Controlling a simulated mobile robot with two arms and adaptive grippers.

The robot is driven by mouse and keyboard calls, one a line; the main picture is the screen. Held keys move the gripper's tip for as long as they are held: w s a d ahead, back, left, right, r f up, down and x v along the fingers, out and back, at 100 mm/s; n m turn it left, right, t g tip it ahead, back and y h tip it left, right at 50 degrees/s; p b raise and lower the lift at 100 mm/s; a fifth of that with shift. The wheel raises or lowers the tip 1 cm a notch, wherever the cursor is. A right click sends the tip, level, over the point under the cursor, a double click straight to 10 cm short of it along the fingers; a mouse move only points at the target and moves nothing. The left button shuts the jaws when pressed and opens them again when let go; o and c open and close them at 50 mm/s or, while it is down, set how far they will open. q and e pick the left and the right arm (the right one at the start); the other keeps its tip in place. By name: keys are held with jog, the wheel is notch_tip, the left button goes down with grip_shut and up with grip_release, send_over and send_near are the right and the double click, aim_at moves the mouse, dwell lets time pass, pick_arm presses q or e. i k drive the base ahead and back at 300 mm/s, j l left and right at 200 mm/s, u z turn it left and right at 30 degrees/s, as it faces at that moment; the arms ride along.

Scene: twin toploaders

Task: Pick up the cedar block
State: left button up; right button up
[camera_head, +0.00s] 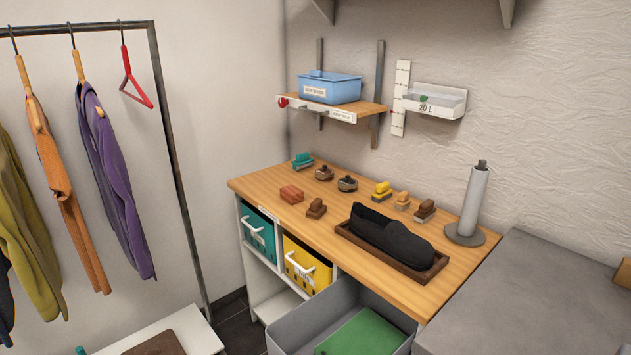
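A reddish-brown block (291,194) lies on the left part of the wooden countertop (262,185), near its front edge. It looks most like the cedar block, but I cannot read any label on it. A brown brush-like piece (316,208) sits just to its right, a small gap apart. Neither of my grippers shows in this view, and nothing touches the block.
A teal brush (302,160), two small round tins (324,173) (347,183), a yellow brush (381,191) and more brushes stand behind. A tray (418,276) holds a dark soft item (392,237). A roll holder (472,203) stands right. A grey open bin (285,340) sits below.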

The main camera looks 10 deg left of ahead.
aim_at(291, 195)
jog(key=i+j, duration=0.3)
jog(key=j, duration=0.2)
jog(key=i+j+u, duration=0.15)
jog(key=i+j, duration=0.15)
jog(key=j, duration=0.2)
jog(key=i+j, duration=0.35)
jog(key=j, duration=0.15)
jog(key=u, duration=0.05)
